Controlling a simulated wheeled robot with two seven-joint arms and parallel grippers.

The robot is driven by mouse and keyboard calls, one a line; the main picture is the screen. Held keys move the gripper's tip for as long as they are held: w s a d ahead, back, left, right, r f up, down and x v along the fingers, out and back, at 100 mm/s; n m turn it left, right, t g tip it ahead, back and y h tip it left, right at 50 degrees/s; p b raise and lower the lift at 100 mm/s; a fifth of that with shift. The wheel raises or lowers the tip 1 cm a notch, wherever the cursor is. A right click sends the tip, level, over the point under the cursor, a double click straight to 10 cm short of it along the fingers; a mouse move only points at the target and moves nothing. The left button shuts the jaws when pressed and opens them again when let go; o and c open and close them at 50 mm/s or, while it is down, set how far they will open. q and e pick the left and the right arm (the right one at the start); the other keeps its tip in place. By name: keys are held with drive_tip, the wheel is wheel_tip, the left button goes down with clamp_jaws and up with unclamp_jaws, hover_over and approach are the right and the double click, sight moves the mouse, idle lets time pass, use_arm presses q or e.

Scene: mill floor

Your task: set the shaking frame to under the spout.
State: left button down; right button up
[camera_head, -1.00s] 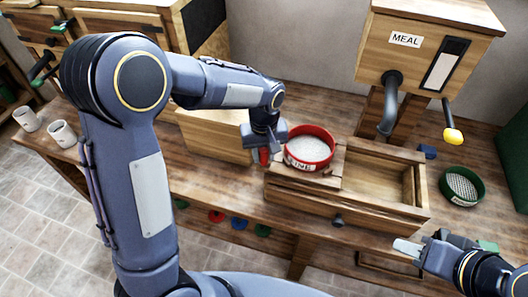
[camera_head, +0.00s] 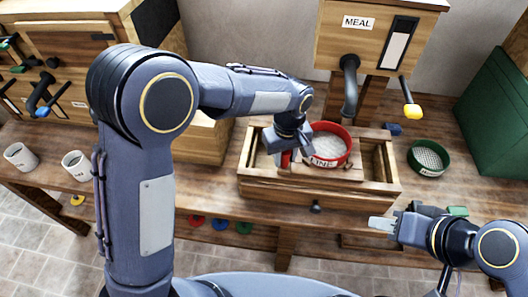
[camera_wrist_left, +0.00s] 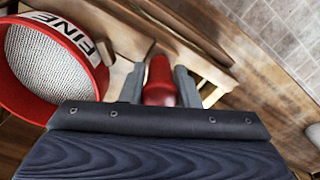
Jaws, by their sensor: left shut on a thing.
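The shaking frame (camera_head: 318,172) is a wooden slide across the top of an open wooden trough (camera_head: 270,190). It carries a red sieve (camera_head: 328,158) labelled FINE, which also shows in the left wrist view (camera_wrist_left: 92,75). The spout (camera_head: 349,92) is a dark bent pipe below the box marked MEAL. Its mouth is behind and slightly right of the sieve's middle in the head view. My left gripper (camera_head: 285,157) is shut on the frame's red handle (camera_wrist_left: 160,82), at the frame's left side. My right gripper (camera_head: 382,223) is low at right, away from the trough; its jaw opening is unclear.
A green sieve (camera_head: 429,158) and a small blue block (camera_head: 394,129) are right of the trough. A yellow-tipped lever (camera_head: 411,111) hangs beside the spout. Two pale mugs (camera_head: 20,157) stand far left. A dark green box (camera_head: 496,108) stands at right.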

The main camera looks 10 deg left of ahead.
use_arm(q)
drive_tip(key=shift+d, duration=1.45)
drive_tip(key=c, duration=1.2)
unclamp_jaws()
drive_tip(key=shift+d, duration=0.1)
wheel_tip(320, 180, up, 8)
drive_tip(key=shift+b, duration=0.4)
